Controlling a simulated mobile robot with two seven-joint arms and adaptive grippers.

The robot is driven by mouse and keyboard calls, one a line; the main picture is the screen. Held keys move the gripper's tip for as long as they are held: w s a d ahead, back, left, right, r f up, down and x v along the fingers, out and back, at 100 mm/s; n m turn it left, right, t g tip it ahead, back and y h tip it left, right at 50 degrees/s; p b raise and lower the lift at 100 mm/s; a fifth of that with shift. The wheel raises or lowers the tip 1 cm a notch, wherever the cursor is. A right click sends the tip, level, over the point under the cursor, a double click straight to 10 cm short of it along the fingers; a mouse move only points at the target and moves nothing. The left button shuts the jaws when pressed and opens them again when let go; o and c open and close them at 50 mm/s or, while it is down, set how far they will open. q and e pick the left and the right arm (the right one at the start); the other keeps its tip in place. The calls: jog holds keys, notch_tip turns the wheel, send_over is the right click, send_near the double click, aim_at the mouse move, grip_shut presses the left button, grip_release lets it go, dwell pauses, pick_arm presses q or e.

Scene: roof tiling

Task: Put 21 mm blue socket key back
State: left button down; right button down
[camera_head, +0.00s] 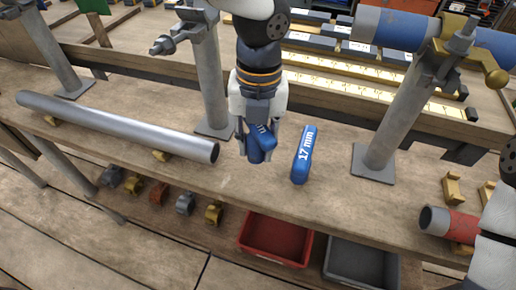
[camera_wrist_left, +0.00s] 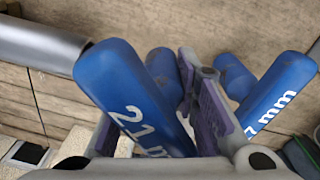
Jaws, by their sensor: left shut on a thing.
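My left gripper (camera_head: 257,140) comes down from the top over the wooden bench and is shut on the 21 mm blue socket key (camera_head: 262,147). In the left wrist view the key (camera_wrist_left: 128,92) slants between the purple-padded fingers, with its white "21 m" lettering showing and the rest hidden. The blue 17 mm socket key (camera_head: 304,155) is just right of the gripper, apart from it; it also shows in the left wrist view (camera_wrist_left: 275,92). I cannot tell whether the held key touches the bench. My right gripper is out of view.
A grey pipe (camera_head: 120,126) lies left of the gripper. Grey posts stand behind it (camera_head: 209,80) and to the right (camera_head: 395,115). A red bin (camera_head: 245,249) and a grey bin (camera_head: 333,278) are below the bench front. Bare bench lies right of the 17 mm key.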

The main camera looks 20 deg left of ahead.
pick_arm(q)
jog(key=f, duration=0.4)
jog(key=shift+w+a, duration=0.1)
jog(key=shift+w, duration=0.25)
jog(key=shift+r, duration=0.2)
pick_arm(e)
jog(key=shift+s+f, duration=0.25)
pick_arm(q)
jog(key=c, duration=1.2)
grip_release()
jog(key=shift+f, duration=0.15)
jog(key=shift+c, duration=0.2)
jog(key=r, duration=1.2)
jog(key=shift+w+d+r+p, duration=0.15)
jog(key=shift+w+d+p, duration=0.05)
jog(key=shift+p, duration=0.1)
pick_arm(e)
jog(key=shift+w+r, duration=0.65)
